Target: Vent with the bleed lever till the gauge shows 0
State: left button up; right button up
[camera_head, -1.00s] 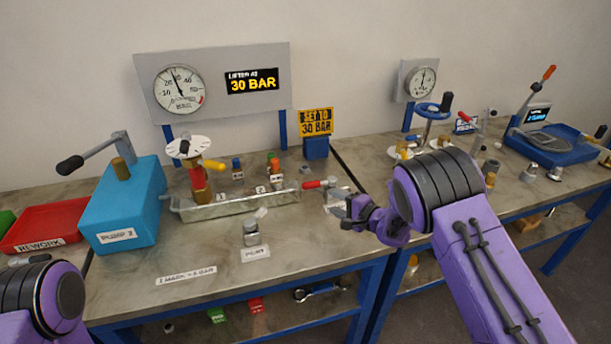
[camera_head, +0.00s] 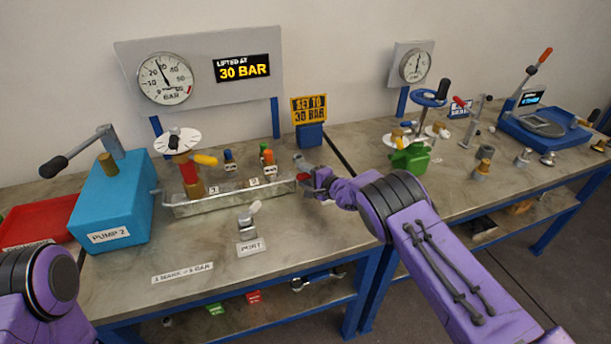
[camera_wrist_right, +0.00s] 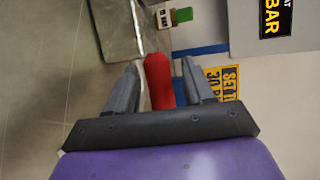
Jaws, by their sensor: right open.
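The red handle of the bleed lever (camera_wrist_right: 158,80) lies between the two fingers of my open right gripper (camera_wrist_right: 160,85) in the right wrist view. I cannot tell whether a finger touches it. In the head view my right gripper (camera_head: 308,180) is at the right end of the metal tray and hides most of the lever. The large round gauge (camera_head: 165,78) hangs on the grey panel at the left. Its needle points up and slightly left, near 30. The display (camera_head: 242,69) beside it reads LIFTED AT 30 BAR. My left gripper is out of view.
A blue pump (camera_head: 112,205) stands at the left, beside a red tray (camera_head: 38,226). A PORT fitting (camera_head: 247,222) stands in front. A yellow sign (camera_head: 310,109) stands behind.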

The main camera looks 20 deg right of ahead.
grip_shut()
jog(key=shift+f, duration=0.1)
